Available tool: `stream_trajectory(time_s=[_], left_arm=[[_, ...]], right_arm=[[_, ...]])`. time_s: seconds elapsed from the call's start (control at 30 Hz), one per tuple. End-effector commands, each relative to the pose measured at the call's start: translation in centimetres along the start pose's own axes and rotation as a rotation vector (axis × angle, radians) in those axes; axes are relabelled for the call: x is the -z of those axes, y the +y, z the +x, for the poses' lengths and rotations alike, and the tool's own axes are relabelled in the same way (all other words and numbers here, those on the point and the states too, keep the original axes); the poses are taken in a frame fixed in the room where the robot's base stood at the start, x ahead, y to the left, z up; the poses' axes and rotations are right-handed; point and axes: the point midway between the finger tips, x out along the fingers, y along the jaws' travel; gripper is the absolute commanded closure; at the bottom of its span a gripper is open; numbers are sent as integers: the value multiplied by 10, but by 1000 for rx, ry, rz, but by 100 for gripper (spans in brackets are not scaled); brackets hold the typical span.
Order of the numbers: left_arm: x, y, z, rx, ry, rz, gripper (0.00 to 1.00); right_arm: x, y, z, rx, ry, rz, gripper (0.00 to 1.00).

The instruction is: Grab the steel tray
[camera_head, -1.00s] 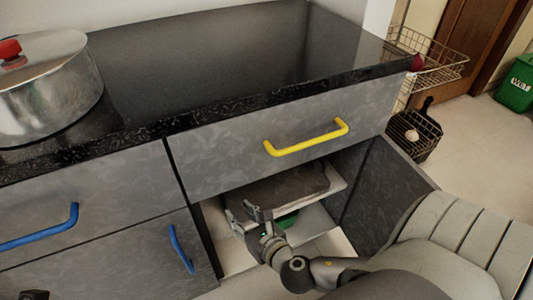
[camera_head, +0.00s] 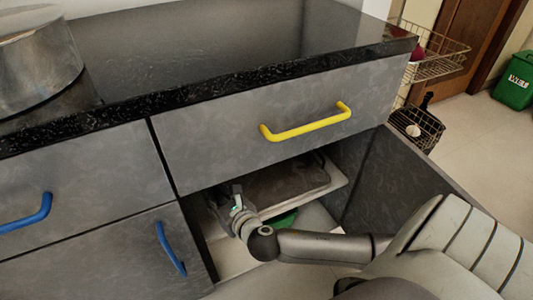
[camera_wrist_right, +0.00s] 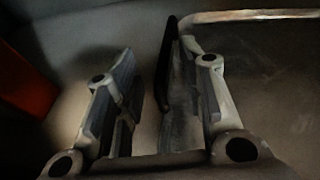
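The steel tray (camera_head: 292,188) is a flat dark grey piece lying on the upper shelf inside the open lower cabinet. In the right wrist view, the tray (camera_wrist_right: 262,60) fills the right side, with a bright rim at the top and a dark upright edge between my fingers. My right gripper (camera_head: 234,198) is at the left end of the tray, inside the cabinet opening. In the wrist view, the right gripper (camera_wrist_right: 158,62) is open, with the dark edge closer to its right finger. I cannot tell whether it touches. My left gripper is out of view.
The yellow-handled drawer (camera_head: 305,123) and black countertop (camera_head: 220,70) hang just above the gripper. The open cabinet door (camera_head: 385,180) stands to the right. A green object (camera_head: 283,220) lies below the shelf. An orange-red surface (camera_wrist_right: 25,85) shows left in the wrist view.

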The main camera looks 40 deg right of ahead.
Motion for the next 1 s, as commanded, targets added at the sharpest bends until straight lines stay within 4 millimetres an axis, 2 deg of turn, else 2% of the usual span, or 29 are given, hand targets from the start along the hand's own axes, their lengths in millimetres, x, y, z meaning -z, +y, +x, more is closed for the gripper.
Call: stream_trajectory(time_s=[0.1, 0.37, 0.67, 1.0], left_arm=[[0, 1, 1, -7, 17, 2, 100], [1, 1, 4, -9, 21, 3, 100], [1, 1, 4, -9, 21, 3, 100], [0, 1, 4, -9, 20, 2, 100]], right_arm=[[1, 0, 9, 0, -1, 0, 63], [-1, 0, 10, 0, 1, 1, 63], [-1, 0, 10, -1, 0, 0, 99], [-2, 0, 10, 0, -4, -3, 100]])
